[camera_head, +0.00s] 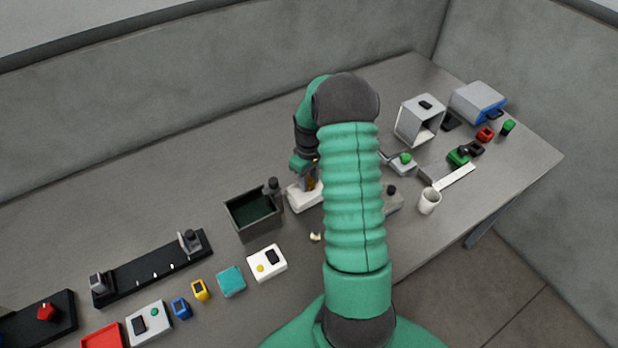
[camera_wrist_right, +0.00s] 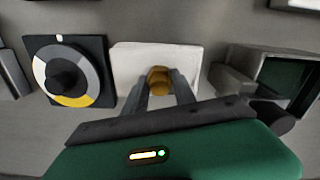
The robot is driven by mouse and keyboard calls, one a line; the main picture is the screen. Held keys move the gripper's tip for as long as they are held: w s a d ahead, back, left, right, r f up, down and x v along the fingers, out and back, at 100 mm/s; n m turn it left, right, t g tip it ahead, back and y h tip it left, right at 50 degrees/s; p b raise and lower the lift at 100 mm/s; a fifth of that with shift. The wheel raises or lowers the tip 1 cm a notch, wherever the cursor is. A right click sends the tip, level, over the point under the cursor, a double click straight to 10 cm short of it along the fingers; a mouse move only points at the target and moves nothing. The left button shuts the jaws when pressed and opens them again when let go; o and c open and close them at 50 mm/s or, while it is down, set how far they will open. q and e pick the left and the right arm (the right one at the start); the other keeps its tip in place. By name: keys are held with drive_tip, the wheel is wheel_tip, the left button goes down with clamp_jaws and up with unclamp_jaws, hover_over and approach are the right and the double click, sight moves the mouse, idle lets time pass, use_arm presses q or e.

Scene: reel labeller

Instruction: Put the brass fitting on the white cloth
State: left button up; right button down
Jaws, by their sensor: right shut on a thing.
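My right gripper (camera_head: 307,178) reaches down over the white cloth (camera_head: 300,201), left of my green arm in the head view. In the right wrist view its two fingers (camera_wrist_right: 162,87) are shut on the brass fitting (camera_wrist_right: 158,77). The white cloth (camera_wrist_right: 126,66) is a pale flat rectangle behind and under the fitting. I cannot tell whether the fitting touches the cloth. In the head view the fitting (camera_head: 311,184) shows only as a small brass patch, and my arm hides part of the area to its right. My left gripper is not in view.
A dark open bin (camera_head: 232,222) with a green inside stands just left of the cloth. A dial plate (camera_wrist_right: 97,54) lies on its other side in the wrist view. A white cup (camera_head: 429,203) and several boxes stand right of my arm. The back left table is clear.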

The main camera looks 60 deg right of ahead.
drive_tip(key=shift+f, duration=0.1)
drive_tip(key=c, duration=1.3)
unclamp_jaws()
drive_tip(key=shift+o, duration=1.4)
drive_tip(key=shift+d, duration=0.15)
